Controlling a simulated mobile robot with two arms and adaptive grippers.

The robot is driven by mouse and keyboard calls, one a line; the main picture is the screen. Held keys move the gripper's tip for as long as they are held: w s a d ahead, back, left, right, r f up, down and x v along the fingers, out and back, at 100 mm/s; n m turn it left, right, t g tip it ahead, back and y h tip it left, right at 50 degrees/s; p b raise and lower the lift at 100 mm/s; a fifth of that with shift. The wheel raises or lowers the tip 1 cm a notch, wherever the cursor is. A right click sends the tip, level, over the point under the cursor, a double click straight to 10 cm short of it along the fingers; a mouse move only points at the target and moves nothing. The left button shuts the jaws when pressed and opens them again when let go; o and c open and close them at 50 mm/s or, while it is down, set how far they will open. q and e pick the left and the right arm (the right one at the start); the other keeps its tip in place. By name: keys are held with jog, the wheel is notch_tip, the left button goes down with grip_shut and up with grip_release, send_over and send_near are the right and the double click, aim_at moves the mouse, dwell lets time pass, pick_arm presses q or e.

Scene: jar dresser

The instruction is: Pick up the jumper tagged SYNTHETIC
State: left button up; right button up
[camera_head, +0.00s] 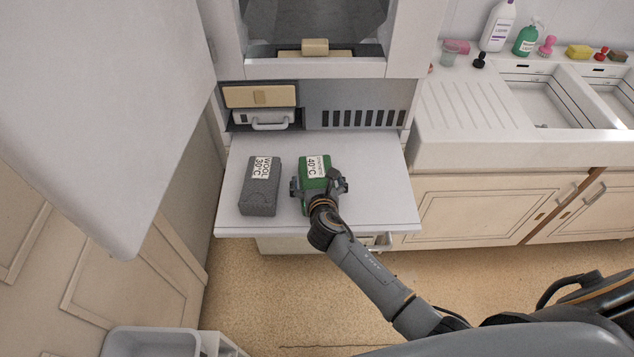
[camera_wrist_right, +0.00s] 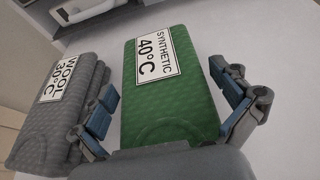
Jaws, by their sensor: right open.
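A grey jumper tagged WOOL 30°C (camera_head: 260,196) lies to the left, close by the left finger (camera_wrist_right: 48,110). My left gripper is not in view.
A white machine with a drawer handle (camera_head: 268,122) and vent slots stands behind the shelf. A sink (camera_head: 545,105) with bottles and sponges behind it is at the right. A grey bin (camera_head: 150,342) is at the lower left.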

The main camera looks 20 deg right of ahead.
jog(key=shift+w+f, duration=0.1)
jog(key=shift+w, duration=0.05)
jog(key=c, duration=1)
jog(key=shift+c, duration=0.4)
jog(key=shift+r, duration=0.25)
